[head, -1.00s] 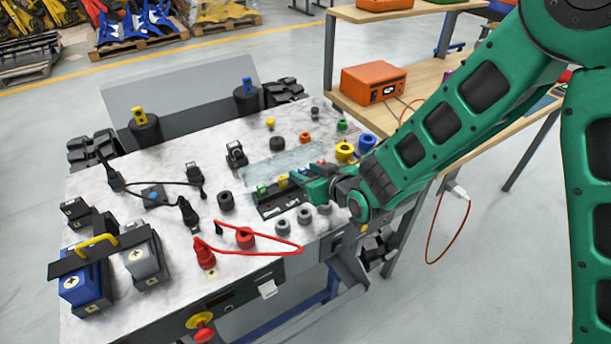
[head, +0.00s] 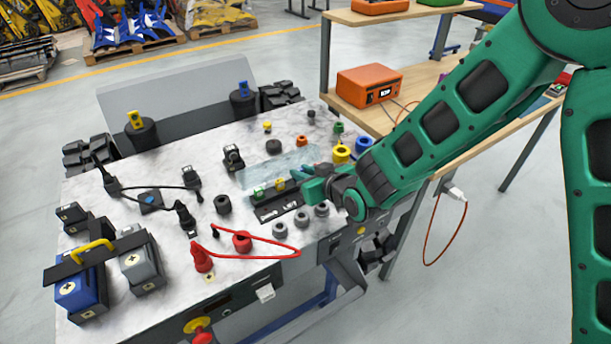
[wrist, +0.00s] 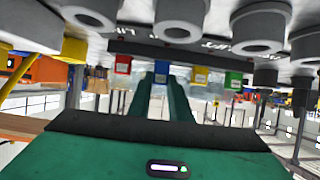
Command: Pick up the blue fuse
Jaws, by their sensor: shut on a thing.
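The blue fuse (wrist: 161,68) shows in the wrist view, which looks upside down, between the tips of my gripper (wrist: 163,80). My gripper is shut on it. It sits in line with a red fuse (wrist: 123,65), a yellow fuse (wrist: 200,76) and a green fuse (wrist: 233,80) along a dark rack (wrist: 190,58). In the head view my gripper (head: 297,175) is at the right end of the rack (head: 266,214) and hides the blue fuse. The green fuse (head: 258,191) and yellow fuse (head: 280,184) stand to its left.
Several grey rings (head: 302,219) stand just in front of the rack. Yellow (head: 341,154) and blue (head: 364,144) rings stand behind my gripper. A red cable (head: 270,256) loops at the bench front. A wooden workbench with an orange box (head: 368,86) is at the right.

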